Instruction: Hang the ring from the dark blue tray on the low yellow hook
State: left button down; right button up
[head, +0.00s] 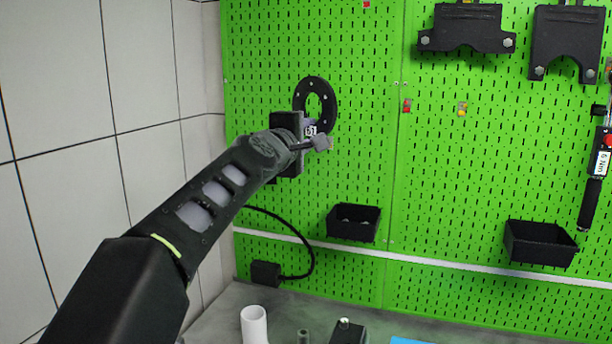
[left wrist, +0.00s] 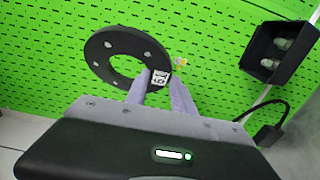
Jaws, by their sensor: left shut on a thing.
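A flat black ring (head: 328,92) with small light bolt heads is held upright in front of the green pegboard. My left gripper (head: 318,138) is shut on its lower rim, beside a white number label. The left wrist view shows the ring (left wrist: 96,52) gripped at its edge between the fingers of my left gripper (left wrist: 160,88), its hole empty. A small yellow piece, perhaps a hook (left wrist: 181,63), shows on the board just beside the ring. A yellow piece (head: 462,108) also shows in the head view, right of the ring. I cannot make out a dark blue tray. My right gripper is not in view.
Black bins (head: 353,223) and (head: 540,244) hang low on the board. A red piece (head: 407,105) and black brackets (head: 466,30) are mounted to the right. A white tube (head: 254,325) stands on the bench, with a bright blue object (head: 408,341) at the bottom edge.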

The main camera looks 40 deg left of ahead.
pick_arm(q)
notch_tip(320, 180, down, 10)
jog(key=b, duration=0.9)
jog(key=shift+s+d, duration=0.15)
jog(key=shift+s, duration=0.05)
jog(key=shift+r, duration=0.1)
jog(key=shift+w, duration=0.2)
jog(key=f+p+x, duration=0.1)
jog(key=p+x, duration=0.6)
jog(key=x, duration=0.2)
jog(key=shift+f, duration=0.3)
jog(key=shift+w+f, duration=0.1)
dwell(0.6)
